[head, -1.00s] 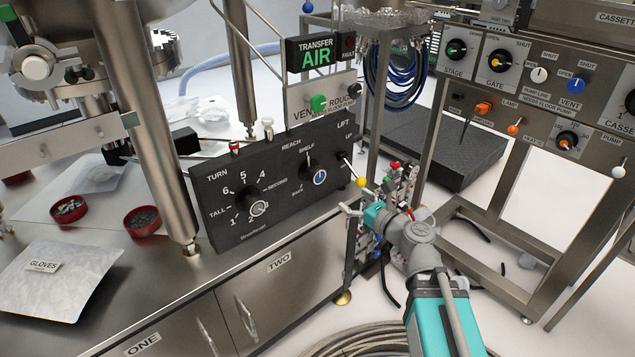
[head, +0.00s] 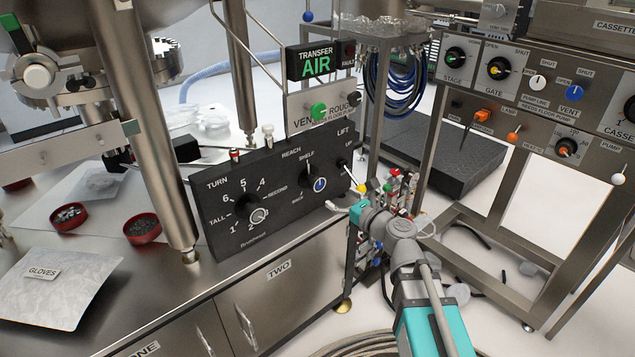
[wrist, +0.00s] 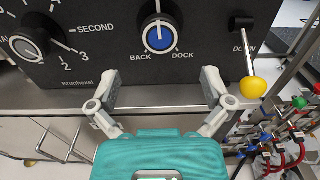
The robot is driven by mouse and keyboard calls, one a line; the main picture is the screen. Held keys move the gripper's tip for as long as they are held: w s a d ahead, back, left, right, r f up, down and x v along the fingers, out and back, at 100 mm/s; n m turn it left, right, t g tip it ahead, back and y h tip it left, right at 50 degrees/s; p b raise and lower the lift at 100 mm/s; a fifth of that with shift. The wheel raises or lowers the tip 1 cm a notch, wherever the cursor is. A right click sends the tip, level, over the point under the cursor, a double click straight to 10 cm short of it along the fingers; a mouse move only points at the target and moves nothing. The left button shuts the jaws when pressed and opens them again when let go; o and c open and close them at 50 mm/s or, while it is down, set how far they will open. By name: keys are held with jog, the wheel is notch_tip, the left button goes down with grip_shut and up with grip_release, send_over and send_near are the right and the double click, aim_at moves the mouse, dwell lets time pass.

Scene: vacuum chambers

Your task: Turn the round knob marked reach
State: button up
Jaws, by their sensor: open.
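The reach knob is a round black knob with a blue centre (head: 319,184) on the dark control panel, under the word REACH. In the wrist view the knob (wrist: 159,37) is at top centre, with a white pointer line pointing up and BACK and DOCK printed below it. My gripper (wrist: 160,80) is open and empty, its two fingers spread in front of the panel's lower edge, below the knob and apart from it. In the head view my gripper (head: 342,205) is to the lower right of the knob.
The lift lever with a yellow ball (wrist: 253,88) sticks out close to the right finger. The turn knob (wrist: 30,44) is to the left on the same panel. A rack of coloured valves and fittings (wrist: 290,125) stands at the right. A steel cabinet (head: 280,285) is below the panel.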

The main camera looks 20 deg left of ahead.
aim_at(320, 183)
jog(key=x, duration=0.9)
jog(key=shift+a, duration=0.1)
jog(key=c, duration=1)
jog(key=shift+c, duration=0.2)
